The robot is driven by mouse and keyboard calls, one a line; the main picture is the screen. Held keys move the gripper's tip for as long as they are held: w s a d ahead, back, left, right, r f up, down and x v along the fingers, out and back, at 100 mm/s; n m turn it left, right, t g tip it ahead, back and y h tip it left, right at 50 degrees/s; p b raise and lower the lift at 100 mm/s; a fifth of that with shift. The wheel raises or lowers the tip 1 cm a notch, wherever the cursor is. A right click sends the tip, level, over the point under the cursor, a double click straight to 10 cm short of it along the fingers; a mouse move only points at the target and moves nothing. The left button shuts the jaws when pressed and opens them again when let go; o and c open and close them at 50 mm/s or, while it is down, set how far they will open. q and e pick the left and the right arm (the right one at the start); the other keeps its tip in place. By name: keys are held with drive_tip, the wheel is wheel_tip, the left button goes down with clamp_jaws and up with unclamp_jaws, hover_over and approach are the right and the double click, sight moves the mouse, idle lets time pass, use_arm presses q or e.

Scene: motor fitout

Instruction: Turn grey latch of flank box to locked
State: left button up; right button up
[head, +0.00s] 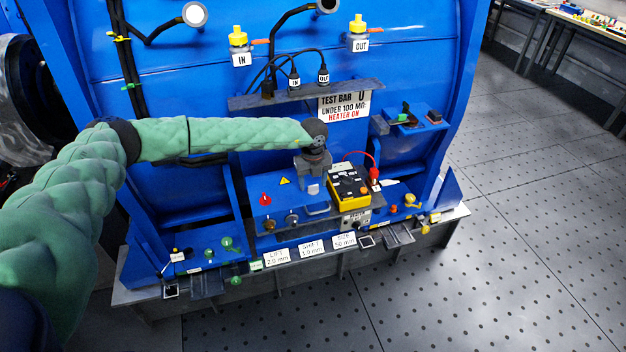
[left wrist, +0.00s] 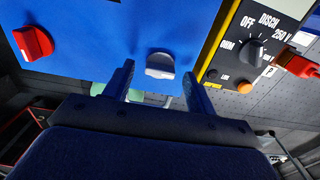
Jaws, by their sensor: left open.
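The flank box (head: 283,207) is a blue box on the front of the big blue housing. It also fills the upper left of the left wrist view (left wrist: 95,35). Its grey latch (left wrist: 160,65) shows as a pale grey knob at the box's lower edge in that view. My right gripper is not in view.
A red knob (left wrist: 33,43) sits on the box, left of the latch. A yellow tester (head: 349,188) with a dial and red lead stands close on the right. A shelf (head: 300,94) with a sign is above. Labelled plates (head: 311,249) line the front edge.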

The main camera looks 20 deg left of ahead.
use_arm(q)
drive_tip(key=shift+f, duration=0.45)
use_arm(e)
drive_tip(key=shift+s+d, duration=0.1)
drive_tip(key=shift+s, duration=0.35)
